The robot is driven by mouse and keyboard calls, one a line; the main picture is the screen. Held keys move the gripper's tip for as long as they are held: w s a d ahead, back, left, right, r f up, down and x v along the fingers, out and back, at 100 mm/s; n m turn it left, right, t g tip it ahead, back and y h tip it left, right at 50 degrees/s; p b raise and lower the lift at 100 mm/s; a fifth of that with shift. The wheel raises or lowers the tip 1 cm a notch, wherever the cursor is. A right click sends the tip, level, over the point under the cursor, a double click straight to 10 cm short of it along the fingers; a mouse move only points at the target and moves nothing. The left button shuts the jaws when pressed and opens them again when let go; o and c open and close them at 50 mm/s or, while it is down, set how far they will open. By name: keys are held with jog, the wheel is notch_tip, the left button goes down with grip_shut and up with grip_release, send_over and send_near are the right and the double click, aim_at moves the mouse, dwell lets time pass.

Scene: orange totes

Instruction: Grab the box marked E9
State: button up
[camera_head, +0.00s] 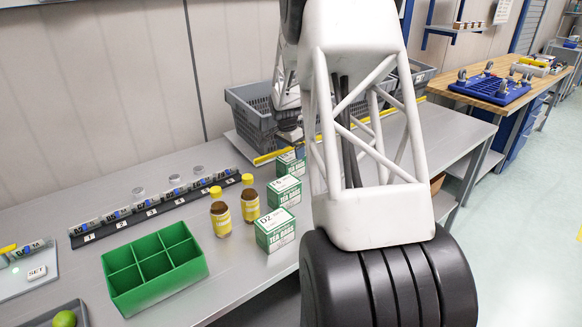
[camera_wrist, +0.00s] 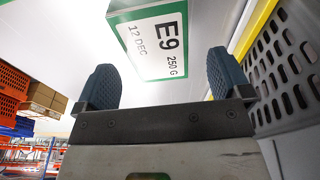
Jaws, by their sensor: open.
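The box marked E9 (camera_wrist: 160,42), white with a green border and "12 DEC 250 G", shows upside-free but rotated in the wrist view. It lies ahead of my gripper (camera_wrist: 163,80), whose two blue fingers are apart with nothing held between them. In the head view three green-and-white tea boxes stand in a row: D2 (camera_head: 275,230) in front, a middle box (camera_head: 284,191), and a back box (camera_head: 291,163) beside my gripper's end. The back box's mark is too small to read there. My arm hides part of that area.
A grey slotted crate (camera_wrist: 288,75) with a yellow strip is close on the right in the wrist view; grey crates (camera_head: 245,112) show behind in the head view. Two brown jars (camera_head: 220,218) and a green divided tray (camera_head: 153,285) stand left of the boxes.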

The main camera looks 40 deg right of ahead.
aim_at(291, 156)
jog(key=shift+f, duration=0.15)
jog(key=shift+s+d+f, duration=0.1)
jog(key=shift+f, duration=1.15)
jog(key=shift+d+f, duration=0.1)
jog(key=shift+f, duration=1.15)
jog(key=shift+f, duration=0.2)
jog(key=shift+c, duration=0.3)
jog(key=c, duration=1)
jog(key=shift+r, duration=0.1)
jog(key=shift+r, duration=5.2)
